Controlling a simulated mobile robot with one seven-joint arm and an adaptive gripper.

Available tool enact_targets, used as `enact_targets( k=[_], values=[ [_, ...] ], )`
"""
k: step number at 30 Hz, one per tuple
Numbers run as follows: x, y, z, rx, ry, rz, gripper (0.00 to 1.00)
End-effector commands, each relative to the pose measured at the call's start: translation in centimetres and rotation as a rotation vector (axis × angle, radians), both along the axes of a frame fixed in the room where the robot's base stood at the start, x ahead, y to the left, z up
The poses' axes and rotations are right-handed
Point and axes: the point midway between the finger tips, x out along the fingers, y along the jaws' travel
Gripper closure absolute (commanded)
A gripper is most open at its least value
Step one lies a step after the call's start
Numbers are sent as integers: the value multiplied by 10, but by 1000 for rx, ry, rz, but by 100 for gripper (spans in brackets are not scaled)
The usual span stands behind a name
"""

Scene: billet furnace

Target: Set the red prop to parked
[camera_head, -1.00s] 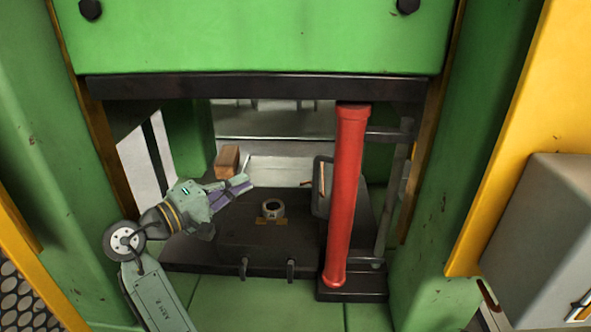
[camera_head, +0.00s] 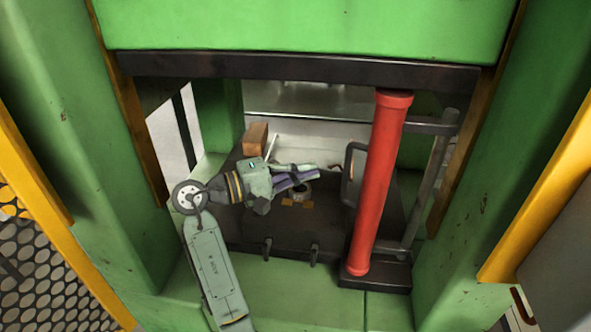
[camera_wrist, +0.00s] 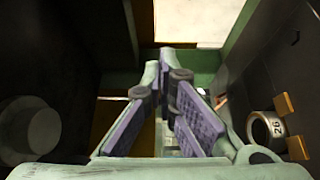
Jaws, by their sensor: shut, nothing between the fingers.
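The red prop (camera_head: 378,185) is a tall red post standing almost upright on a dark base at the right of the press opening. Its top reaches the dark beam under the green ram. My gripper (camera_head: 314,172) is inside the opening, left of the prop and apart from it, pointing right. It is shut and empty; in the wrist view its purple-padded fingers (camera_wrist: 165,62) meet at the tips. The prop does not show in the wrist view.
A grey ring marked 26 (camera_wrist: 265,127) lies on the dark bed, partly behind my gripper in the head view. A brown block (camera_head: 256,138) stands at the back left. A grey bracket (camera_head: 437,185) stands right of the prop. Green columns flank the opening.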

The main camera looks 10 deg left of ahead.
Motion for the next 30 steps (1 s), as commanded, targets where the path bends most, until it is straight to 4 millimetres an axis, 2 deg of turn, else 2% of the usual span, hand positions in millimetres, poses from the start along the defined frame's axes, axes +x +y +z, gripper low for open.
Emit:
enact_targets(
  k=[3,8,12,16,30],
  values=[
    [13,-25,3,0,1,-5,100],
    [26,-50,2,0,0,-2,100],
    [3,-51,2,-1,1,3,100],
    [-8,-54,1,0,0,1,100],
    [-12,-54,0,1,-1,1,100]
  ],
)
